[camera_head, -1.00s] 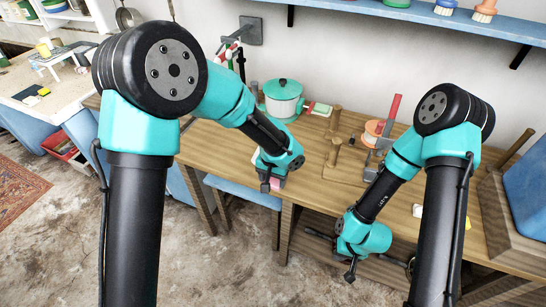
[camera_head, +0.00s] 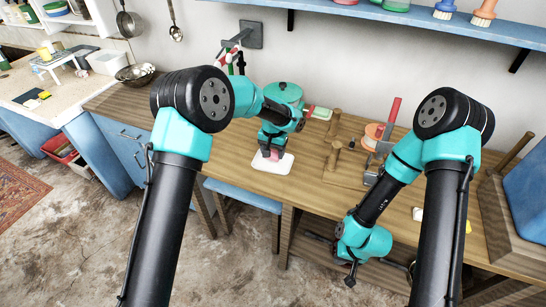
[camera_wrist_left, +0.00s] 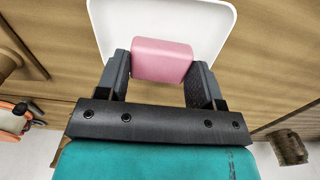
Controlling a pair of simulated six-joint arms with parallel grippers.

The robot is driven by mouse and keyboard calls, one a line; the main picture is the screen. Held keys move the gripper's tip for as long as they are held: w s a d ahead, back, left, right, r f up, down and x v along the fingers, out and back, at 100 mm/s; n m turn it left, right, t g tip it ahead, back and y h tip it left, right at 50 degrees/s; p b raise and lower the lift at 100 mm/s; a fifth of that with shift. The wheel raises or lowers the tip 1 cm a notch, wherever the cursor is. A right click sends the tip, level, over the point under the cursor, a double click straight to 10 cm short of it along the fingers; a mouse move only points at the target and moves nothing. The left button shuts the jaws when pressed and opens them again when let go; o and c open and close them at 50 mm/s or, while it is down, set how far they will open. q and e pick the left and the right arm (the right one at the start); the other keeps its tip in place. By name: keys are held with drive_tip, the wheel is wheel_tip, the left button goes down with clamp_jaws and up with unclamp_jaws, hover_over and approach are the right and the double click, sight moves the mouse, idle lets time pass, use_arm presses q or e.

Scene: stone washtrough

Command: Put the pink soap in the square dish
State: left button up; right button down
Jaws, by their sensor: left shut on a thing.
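My left gripper (camera_head: 268,154) is shut on the pink soap (camera_wrist_left: 162,60), a block between its two fingers in the left wrist view. In the head view the soap is mostly hidden by the gripper. The white square dish (camera_head: 280,170) with rounded corners lies on the wooden table near its front edge. The gripper and soap are over the dish; the dish also shows behind the soap in the left wrist view (camera_wrist_left: 213,22). I cannot tell whether the soap touches it. My right gripper (camera_head: 350,274) hangs low in front of the table, with its jaws too small to read.
A wooden rack with pegs (camera_head: 345,180) and an orange round item (camera_head: 374,133) stand to the right. A blue stool (camera_head: 245,193) is below the front edge. The table's left part is clear.

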sight(273, 153)
use_arm(q)
drive_tip(key=shift+w, duration=0.2)
drive_tip(key=shift+f, duration=1.75)
drive_tip(key=shift+f, duration=0.1)
drive_tip(key=o, duration=0.8)
wheel_tip(273, 153, up, 12)
drive_tip(key=shift+r, duration=0.15)
